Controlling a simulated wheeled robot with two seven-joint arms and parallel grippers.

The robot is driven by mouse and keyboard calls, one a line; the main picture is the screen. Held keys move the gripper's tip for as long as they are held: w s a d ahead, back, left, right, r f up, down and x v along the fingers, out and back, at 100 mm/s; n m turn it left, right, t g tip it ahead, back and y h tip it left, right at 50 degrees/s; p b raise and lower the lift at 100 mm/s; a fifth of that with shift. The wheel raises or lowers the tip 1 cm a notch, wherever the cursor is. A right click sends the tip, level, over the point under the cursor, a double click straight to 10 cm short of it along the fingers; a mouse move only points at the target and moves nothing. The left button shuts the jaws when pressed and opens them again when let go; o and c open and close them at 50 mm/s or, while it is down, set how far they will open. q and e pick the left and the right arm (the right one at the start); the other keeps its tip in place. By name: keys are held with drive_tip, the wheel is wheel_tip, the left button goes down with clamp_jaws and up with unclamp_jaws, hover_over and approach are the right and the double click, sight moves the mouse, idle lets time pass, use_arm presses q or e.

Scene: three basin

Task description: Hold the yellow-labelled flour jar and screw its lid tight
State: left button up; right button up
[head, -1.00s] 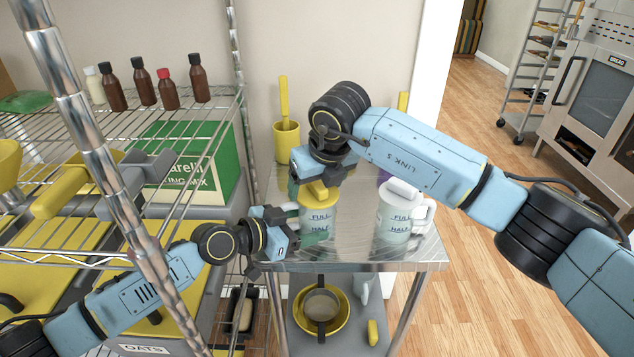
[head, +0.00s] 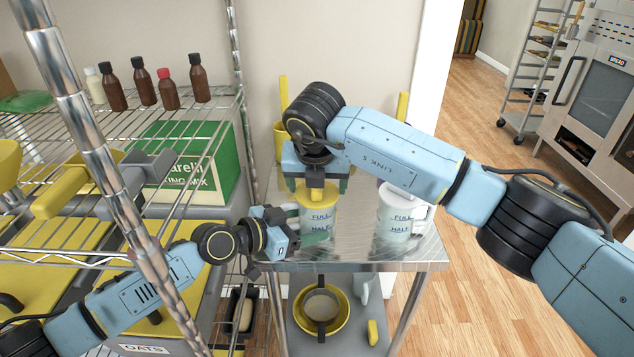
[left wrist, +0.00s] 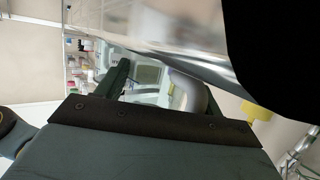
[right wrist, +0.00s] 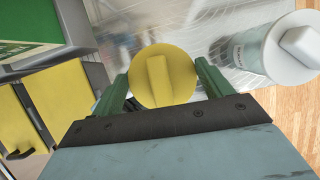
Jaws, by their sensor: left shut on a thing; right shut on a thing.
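The jar (head: 319,226) stands on the steel table, clear-sided with FULL and HALF marks and a yellow lid (right wrist: 163,75). No yellow label shows on the side facing me. My left gripper (head: 298,228) is shut on the jar from the left, low on its side; its exact contact is hard to see. My right gripper (right wrist: 163,88) comes from above, with its fingers on either side of the round lid, shut on it. The lid's raised bar shows between the fingers. The lid sits on the jar's top; whether any gap remains is hidden.
A similar jar with a white lid (right wrist: 290,48) and handle stands close by on the right. The steel table (head: 350,256) is bare at its front. A wire rack (head: 75,262) with bottles and a green box (head: 190,150) is at the left. A yellow pot (head: 281,140) stands behind.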

idle(0.3)
drive_tip(key=m+h, duration=0.2)
drive_tip(key=m, duration=0.4)
drive_tip(key=m+g+h, duration=0.1)
drive_tip(key=m, duration=0.4)
drive_tip(key=shift+g+h, duration=0.4)
drive_tip(key=o, duration=1)
drive_tip(key=shift+c, duration=0.2)
drive_tip(key=shift+r, duration=0.1)
drive_tip(key=shift+v, duration=1.4)
